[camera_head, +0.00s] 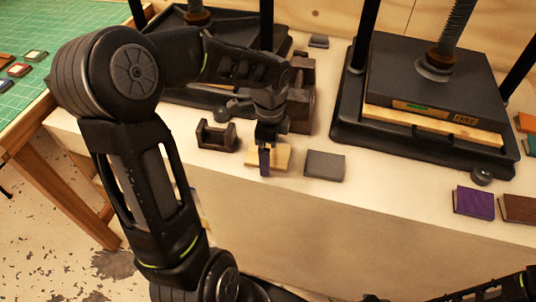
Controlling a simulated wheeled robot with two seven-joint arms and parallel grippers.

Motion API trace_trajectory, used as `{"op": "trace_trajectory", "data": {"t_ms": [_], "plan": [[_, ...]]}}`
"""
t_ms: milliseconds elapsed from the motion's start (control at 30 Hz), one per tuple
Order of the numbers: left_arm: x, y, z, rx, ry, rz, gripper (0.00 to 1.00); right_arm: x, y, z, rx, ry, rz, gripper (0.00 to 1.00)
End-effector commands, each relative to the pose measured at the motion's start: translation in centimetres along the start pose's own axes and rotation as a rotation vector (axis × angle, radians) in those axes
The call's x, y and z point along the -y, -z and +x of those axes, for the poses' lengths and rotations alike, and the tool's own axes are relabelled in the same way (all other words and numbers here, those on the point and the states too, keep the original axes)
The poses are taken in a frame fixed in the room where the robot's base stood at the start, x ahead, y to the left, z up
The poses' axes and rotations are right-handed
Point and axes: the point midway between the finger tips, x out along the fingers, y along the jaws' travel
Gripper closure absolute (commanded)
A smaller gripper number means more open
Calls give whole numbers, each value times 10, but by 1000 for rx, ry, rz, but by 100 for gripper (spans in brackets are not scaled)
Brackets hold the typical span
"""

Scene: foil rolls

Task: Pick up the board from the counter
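A small light-wood board (282,156) lies on the pale counter (330,210) near its front edge. My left gripper (265,152) points down at the board and covers part of it. A narrow dark purple upright piece (265,163) shows at the gripper's tip, in front of the board; I cannot tell whether it is a finger or a held thing. The finger gap is hidden, so its grip is unclear. Part of my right arm (505,285) shows at the bottom right edge; its finger state cannot be made out.
A grey block (324,166) lies just right of the board, and a dark notched holder (216,135) stands to its left. A large press (425,90) stands at the back right. A purple book (474,203) lies at the right. The counter's front middle is clear.

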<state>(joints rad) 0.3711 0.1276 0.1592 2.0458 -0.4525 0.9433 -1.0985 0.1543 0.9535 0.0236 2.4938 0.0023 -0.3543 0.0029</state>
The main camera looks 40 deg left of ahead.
Motion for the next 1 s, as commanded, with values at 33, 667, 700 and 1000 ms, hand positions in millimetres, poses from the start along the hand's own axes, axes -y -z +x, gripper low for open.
{"op": "trace_trajectory", "data": {"t_ms": [33,667,700,1000], "plan": [[0,0,0,0,0,0,8,0,0,0,0,0,0,64],[0,0,0,0,0,0,59,0,0,0,0,0,0,64],[0,0,0,0,0,0,63,0,0,0,0,0,0,64],[0,0,0,0,0,0,71,0,0,0,0,0,0,64]]}}
